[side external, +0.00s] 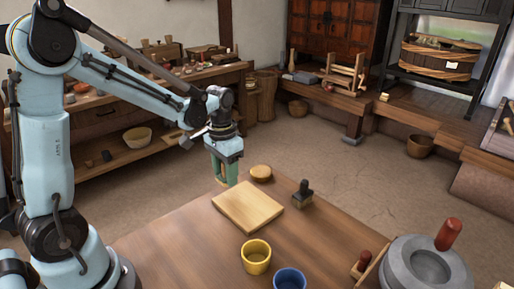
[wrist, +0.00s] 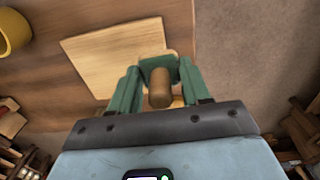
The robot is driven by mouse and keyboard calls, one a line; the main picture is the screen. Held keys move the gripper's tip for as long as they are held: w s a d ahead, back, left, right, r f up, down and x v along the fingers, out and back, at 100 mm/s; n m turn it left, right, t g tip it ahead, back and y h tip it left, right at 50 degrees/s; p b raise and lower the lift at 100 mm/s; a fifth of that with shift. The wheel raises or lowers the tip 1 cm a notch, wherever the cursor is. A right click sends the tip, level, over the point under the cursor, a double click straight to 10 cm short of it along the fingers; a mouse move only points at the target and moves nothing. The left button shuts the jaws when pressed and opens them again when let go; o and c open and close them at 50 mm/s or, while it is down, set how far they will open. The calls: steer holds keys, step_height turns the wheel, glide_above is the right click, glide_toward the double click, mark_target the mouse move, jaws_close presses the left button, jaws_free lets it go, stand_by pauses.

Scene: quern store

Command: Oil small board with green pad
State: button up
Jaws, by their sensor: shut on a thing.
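The small board (side external: 248,206) is a pale wooden rectangle lying flat on the table. It fills the upper left of the wrist view (wrist: 115,58). My gripper (side external: 223,172) is above the table's far left side, just beyond the board's edge and apart from it. It is shut on the green pad (wrist: 158,62), whose brown wooden handle (wrist: 159,90) shows between the green fingers in the wrist view. The pad's underside is hidden, and its green is hard to part from the fingers.
A round tan piece (side external: 261,173) and a dark-handled block (side external: 302,195) stand near the board. A yellow cup (side external: 256,257), a blue cup (side external: 289,280) and a grey stone quern (side external: 425,265) are nearer the camera. The wooden table (side external: 180,237) is bare left of the board.

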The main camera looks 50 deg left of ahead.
step_height(320, 180, down, 3)
steer(key=shift+f, duration=0.15)
steer(key=shift+d+f, duration=0.15)
steer(key=shift+d, duration=0.2)
steer(key=shift+d+r, duration=0.2)
steer(key=shift+d, duration=1.8)
steer(key=shift+d+r, duration=0.25)
steer(key=shift+d, duration=1.8)
steer(key=shift+d+r, duration=0.2)
steer(key=shift+d, duration=1.8)
steer(key=shift+w+d, duration=0.15)
steer(key=shift+w, duration=0.4)
steer(key=shift+w+a, duration=0.1)
steer(key=shift+a, duration=6.55)
steer(key=shift+w+d, duration=0.1)
steer(key=shift+w, duration=0.45)
steer(key=shift+w+d, duration=0.15)
steer(key=shift+d, duration=0.1)
steer(key=shift+d+r, duration=0.1)
steer(key=shift+d, duration=6.25)
steer(key=shift+a+f, duration=0.1)
steer(key=shift+f, duration=0.1)
step_height(320, 180, up, 7)
